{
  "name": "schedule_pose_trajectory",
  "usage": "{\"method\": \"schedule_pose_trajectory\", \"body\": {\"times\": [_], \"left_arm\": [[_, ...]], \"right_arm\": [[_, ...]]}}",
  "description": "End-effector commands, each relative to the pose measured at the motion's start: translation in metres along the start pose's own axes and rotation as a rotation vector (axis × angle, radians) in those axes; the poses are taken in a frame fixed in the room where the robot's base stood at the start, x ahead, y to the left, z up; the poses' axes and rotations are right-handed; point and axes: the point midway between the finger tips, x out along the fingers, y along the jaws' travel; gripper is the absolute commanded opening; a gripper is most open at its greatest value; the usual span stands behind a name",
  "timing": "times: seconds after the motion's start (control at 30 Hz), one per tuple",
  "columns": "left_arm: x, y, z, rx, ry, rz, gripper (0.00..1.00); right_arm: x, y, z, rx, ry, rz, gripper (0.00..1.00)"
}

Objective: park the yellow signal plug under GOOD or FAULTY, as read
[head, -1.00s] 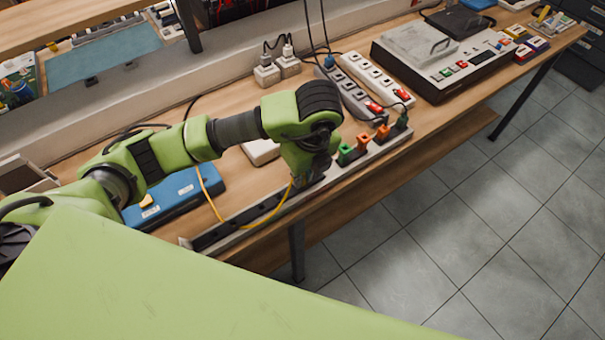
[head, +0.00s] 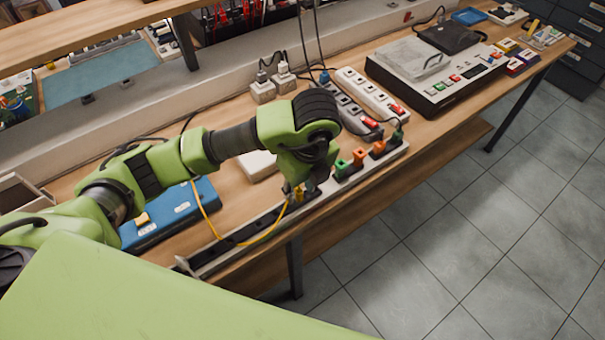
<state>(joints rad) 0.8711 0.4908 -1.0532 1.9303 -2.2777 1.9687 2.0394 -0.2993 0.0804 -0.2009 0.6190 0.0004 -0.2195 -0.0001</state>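The yellow signal plug (head: 298,193) shows as a small yellow piece just below my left gripper (head: 308,186), at a long slotted rail (head: 232,241) along the bench's front edge. Its thin yellow cable (head: 207,218) loops to the left. My wrist hides most of the fingers, so I cannot tell whether they close on the plug, or whether it sits in a slot. A green plug (head: 342,169) and orange plugs (head: 359,157) stand in the rail to the right. No GOOD or FAULTY lettering is legible. My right gripper is not in view.
A blue case (head: 175,210) lies behind the rail's left part. Power strips (head: 372,94) and a white device with a display (head: 435,75) stand farther right. A white box (head: 259,165) is behind my wrist. Tiled floor (head: 480,240) is open in front of the bench.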

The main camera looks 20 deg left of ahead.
Motion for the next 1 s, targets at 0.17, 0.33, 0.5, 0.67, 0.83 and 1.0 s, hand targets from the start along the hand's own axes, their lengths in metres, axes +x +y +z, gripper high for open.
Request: {"method": "schedule_pose_trajectory", "body": {"times": [0.17,0.33,0.5,0.67,0.83,1.0], "left_arm": [[-0.034,-0.002,0.002,0.001,-0.005,-0.008,0.31],[-0.062,-0.001,0.002,0.001,-0.005,-0.006,0.31],[-0.084,-0.001,0.001,0.001,-0.003,-0.005,0.31],[-0.097,0.0,0.001,0.0,-0.001,-0.003,0.31],[-0.104,0.0,0.001,0.0,-0.001,-0.001,0.31],[-0.114,0.0,0.002,0.0,0.0,-0.001,0.31]], "right_arm": [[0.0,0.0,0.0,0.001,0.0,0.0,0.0],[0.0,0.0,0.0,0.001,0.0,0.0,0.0],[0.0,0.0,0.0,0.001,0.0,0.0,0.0],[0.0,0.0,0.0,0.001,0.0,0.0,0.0],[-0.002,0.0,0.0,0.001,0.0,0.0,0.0],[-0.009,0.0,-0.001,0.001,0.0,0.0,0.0]]}}
